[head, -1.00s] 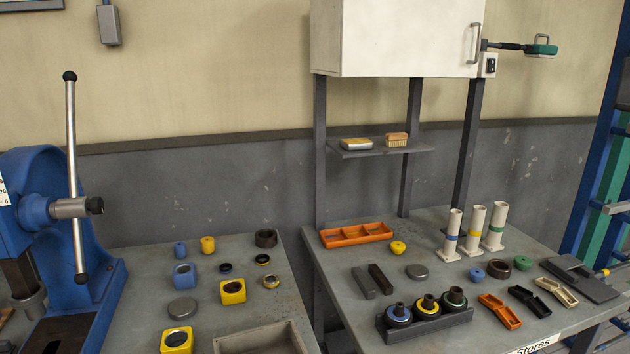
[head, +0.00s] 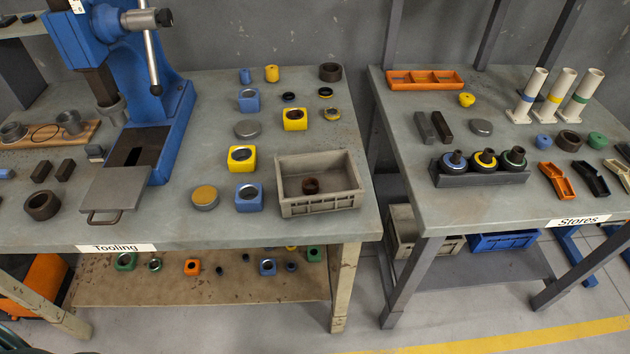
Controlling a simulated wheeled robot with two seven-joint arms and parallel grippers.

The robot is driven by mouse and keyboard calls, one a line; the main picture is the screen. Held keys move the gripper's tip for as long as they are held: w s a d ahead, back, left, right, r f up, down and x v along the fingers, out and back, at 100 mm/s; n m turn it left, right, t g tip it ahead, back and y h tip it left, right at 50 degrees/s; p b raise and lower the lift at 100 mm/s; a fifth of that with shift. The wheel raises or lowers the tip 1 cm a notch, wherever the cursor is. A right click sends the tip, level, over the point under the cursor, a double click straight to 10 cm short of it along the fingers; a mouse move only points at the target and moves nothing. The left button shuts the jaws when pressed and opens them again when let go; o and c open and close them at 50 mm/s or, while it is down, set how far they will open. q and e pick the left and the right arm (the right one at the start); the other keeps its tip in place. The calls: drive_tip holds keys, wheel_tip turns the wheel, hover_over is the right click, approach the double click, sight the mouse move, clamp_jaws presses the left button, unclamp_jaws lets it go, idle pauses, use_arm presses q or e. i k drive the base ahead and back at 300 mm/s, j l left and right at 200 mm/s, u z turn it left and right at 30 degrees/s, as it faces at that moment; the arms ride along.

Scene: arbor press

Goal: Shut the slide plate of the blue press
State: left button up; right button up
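The blue press (head: 172,110) stands at the left of the Tooling bench, with its ram (head: 103,90) above its base. The grey slide plate (head: 117,188) sticks out at the front of the press base, toward the bench's front edge. Its bar handle (head: 103,217) is at the front end. A dark opening (head: 138,147) shows in the base behind the plate. Neither of my grippers is in view.
A grey crate (head: 345,193) with a brown ring inside stands at the bench's right. Blue and yellow blocks and a round tin (head: 205,197) lie right of the plate. A dark ring (head: 42,205) and small dark blocks lie left of it. The Stores bench (head: 440,207) is further right.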

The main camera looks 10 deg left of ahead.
sight(119, 190)
drive_tip(key=u, duration=1.8)
